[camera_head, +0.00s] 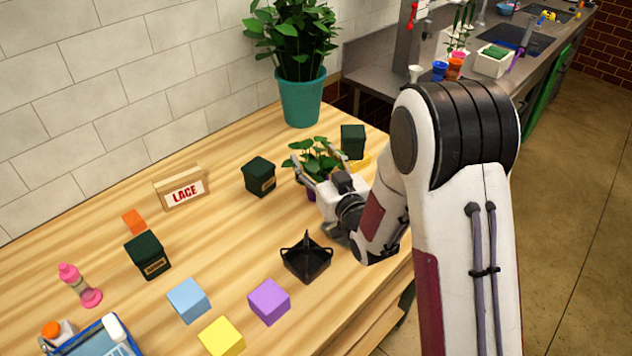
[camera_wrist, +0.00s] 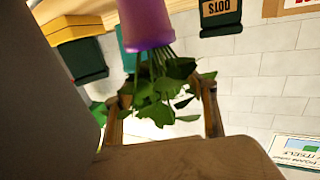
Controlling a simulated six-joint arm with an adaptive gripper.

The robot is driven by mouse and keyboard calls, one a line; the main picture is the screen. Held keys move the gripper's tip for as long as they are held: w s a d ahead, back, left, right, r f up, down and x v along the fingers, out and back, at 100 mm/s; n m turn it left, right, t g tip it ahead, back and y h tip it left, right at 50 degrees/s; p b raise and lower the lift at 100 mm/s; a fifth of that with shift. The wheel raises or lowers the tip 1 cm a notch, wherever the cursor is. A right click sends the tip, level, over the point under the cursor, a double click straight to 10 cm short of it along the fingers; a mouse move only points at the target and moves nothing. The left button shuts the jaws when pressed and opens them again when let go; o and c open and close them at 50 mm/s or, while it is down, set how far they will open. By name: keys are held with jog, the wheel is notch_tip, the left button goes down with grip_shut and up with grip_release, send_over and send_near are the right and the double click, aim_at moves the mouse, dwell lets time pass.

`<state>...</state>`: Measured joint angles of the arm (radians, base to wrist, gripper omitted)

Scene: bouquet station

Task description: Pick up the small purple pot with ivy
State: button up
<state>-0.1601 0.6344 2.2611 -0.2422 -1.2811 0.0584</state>
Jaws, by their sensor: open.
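The small purple pot (camera_wrist: 146,30) holds green ivy (camera_wrist: 165,88); the wrist view shows it upside down. In the head view the ivy (camera_head: 316,158) stands on the table's far right part, and only a sliver of the pot (camera_head: 310,194) shows beside my gripper (camera_head: 322,176). My gripper is open, with one finger on each side of the ivy in the wrist view. The leaves lie between the fingers and hide part of them. I cannot tell whether the fingers touch the plant.
Dark green boxes stand left (camera_head: 259,176) and behind (camera_head: 352,141) the ivy. A large teal pot (camera_head: 302,98) is by the wall. A black caddy (camera_head: 306,260) and a purple block (camera_head: 269,301) lie nearer. A LACE sign (camera_head: 181,188) stands left. Wood between them is clear.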

dwell(0.3)
grip_shut()
jog(key=shift+r, duration=0.2)
jog(key=shift+r, duration=4.9)
